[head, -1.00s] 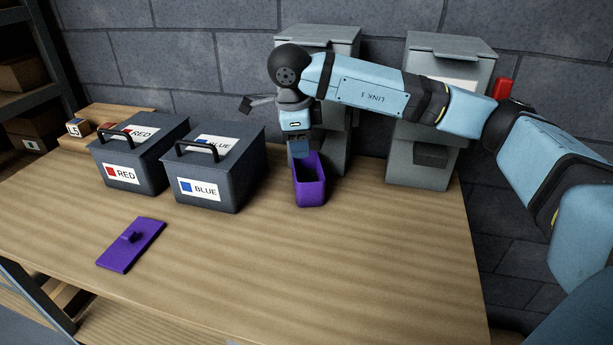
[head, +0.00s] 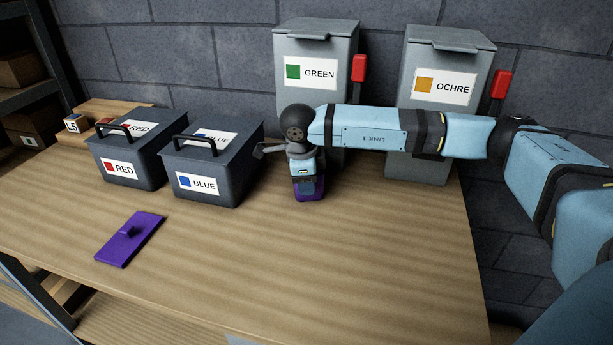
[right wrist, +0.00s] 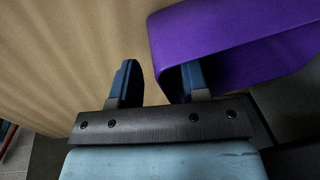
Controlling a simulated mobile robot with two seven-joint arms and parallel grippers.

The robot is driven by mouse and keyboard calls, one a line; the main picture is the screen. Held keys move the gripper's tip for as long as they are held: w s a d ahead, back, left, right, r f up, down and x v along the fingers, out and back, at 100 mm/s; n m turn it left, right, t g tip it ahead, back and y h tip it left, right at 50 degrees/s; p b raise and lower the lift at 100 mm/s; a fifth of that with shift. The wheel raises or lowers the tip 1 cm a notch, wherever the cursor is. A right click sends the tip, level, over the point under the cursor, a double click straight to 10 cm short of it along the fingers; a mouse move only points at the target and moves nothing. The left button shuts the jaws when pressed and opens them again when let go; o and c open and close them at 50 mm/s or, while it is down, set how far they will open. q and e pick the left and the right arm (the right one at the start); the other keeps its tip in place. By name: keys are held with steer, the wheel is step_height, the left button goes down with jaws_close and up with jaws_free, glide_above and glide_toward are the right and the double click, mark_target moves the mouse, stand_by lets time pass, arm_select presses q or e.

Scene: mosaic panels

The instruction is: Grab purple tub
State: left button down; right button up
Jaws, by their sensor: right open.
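The purple tub (head: 319,187) stands on the table in front of the green-labelled dispenser, mostly hidden in the head view by my right gripper (head: 307,183). In the right wrist view the tub (right wrist: 225,40) fills the upper right. My right gripper (right wrist: 158,72) is open there, one finger on the outer side of the tub's wall and the other at its opening. The wall appears to lie between the fingers; contact cannot be told. My left gripper is not in view.
A purple lid (head: 130,240) lies at front left. Dark boxes labelled RED (head: 145,175) and BLUE (head: 225,185) stand left of the tub. GREEN (head: 317,45) and OCHRE (head: 412,82) dispensers stand behind. The front of the table (head: 330,270) is clear.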

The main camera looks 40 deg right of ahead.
jaws_close()
stand_by(0.4)
